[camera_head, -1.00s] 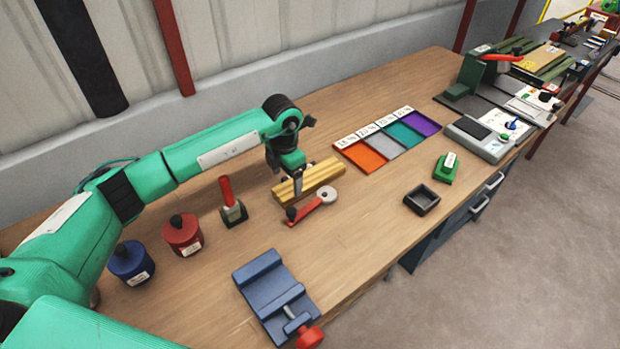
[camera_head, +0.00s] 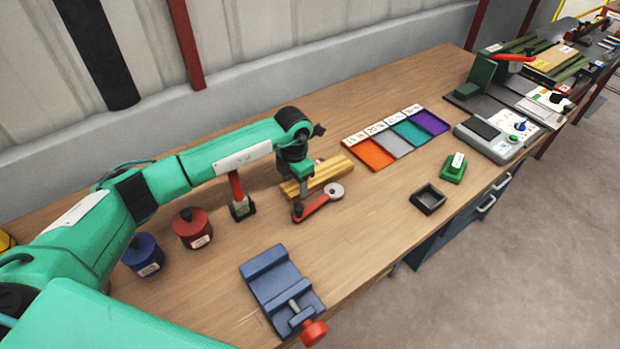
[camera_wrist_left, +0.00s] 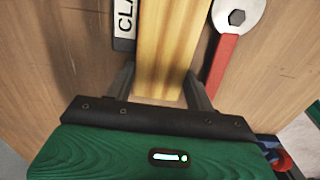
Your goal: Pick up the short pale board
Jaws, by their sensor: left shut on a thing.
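The short pale board (camera_head: 332,172) is a yellow wooden piece lying on the workbench, left of the colored trays. In the left wrist view the board (camera_wrist_left: 166,45) runs up the middle of the picture, between the two fingers. My left gripper (camera_head: 304,190) comes down over the board's near part and is shut on it. In the wrist view its fingers (camera_wrist_left: 160,88) stand at both sides of the board. The gripper hides part of the board in the head view. Whether the board is clear of the bench I cannot tell. My right gripper is out of view.
A red-handled tool with a round grey end (camera_head: 318,203) lies close beside the board. A red-handled stamp-like tool (camera_head: 241,205), red and blue pots (camera_head: 192,228), and a blue vise (camera_head: 280,285) stand nearby. Colored trays (camera_head: 375,153) lie right.

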